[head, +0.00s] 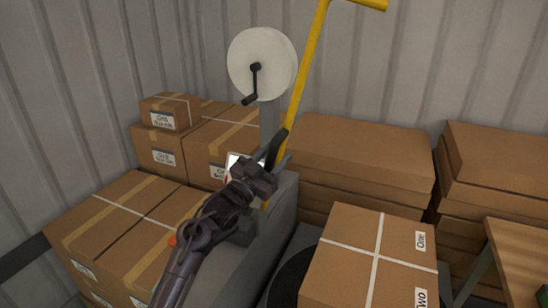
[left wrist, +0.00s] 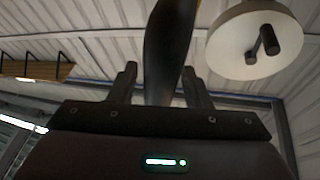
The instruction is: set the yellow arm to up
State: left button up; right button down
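The yellow arm (head: 307,70) is a long bar that rises from beside the grey machine body (head: 284,200). It leans to the right toward its top, where a short crosspiece (head: 368,3) meets the frame edge. My left gripper (head: 272,158) is at the lower part of the yellow arm and partly covers it. In the left wrist view the two fingers (left wrist: 159,80) stand apart, with a dark, curved piece (left wrist: 168,45) between or just beyond them. I cannot tell whether they touch it. My right gripper is not in view.
A white disc (head: 262,62) with a black crank (head: 252,85) is behind the arm; the disc also shows in the left wrist view (left wrist: 228,47). Cardboard boxes (head: 130,225) crowd the left. Another box (head: 345,265) stands front right, with stacks (head: 365,155) behind.

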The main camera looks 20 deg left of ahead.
pick_arm(q)
jog(key=shift+s+f, duration=0.25)
jog(key=b+v, duration=0.2)
jog(key=v, duration=0.4)
jog(key=shift+s+a, duration=0.1)
jog(key=shift+s, duration=0.1)
jog(key=shift+s+a, duration=0.1)
jog(key=shift+s, duration=0.3)
jog(key=shift+f, duration=0.15)
